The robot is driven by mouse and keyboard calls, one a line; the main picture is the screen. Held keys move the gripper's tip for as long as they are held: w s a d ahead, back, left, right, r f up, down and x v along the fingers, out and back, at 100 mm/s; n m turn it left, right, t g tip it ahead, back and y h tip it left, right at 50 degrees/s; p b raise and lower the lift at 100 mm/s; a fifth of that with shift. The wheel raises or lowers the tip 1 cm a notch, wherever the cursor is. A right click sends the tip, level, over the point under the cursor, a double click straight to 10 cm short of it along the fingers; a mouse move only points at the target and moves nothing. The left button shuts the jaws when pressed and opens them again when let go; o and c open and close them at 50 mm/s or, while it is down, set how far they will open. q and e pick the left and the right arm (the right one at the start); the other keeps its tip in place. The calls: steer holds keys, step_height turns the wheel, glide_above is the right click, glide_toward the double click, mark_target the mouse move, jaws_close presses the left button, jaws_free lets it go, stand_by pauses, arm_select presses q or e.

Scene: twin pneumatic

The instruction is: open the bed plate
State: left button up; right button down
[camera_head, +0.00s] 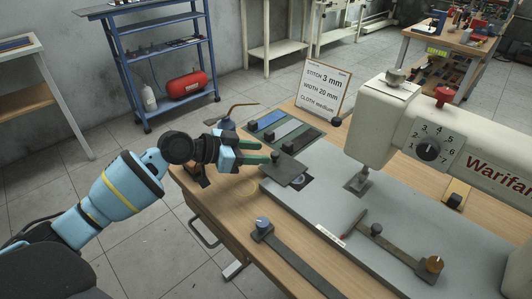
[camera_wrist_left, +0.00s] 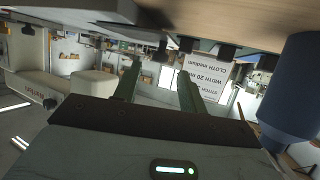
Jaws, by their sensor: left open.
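The bed plate (camera_head: 284,172) is a dark grey plate with a small dark knob (camera_head: 275,156) at its far left edge. It lies at the left end of the sewing machine's grey bed (camera_head: 325,192). Beside its right edge a dark opening shows a round silvery part (camera_head: 299,181). My left gripper (camera_head: 265,152) has green fingers that point right, with the tips close to the knob. The fingers are apart. I cannot tell whether they touch the knob. The left wrist view is upside down and shows both fingers (camera_wrist_left: 158,70) spread, with a small dark block between or beyond the tips.
The machine head (camera_head: 400,120) with its dial overhangs the bed on the right.

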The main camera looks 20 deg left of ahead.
arm_select(q)
steer(key=shift+v, duration=2)
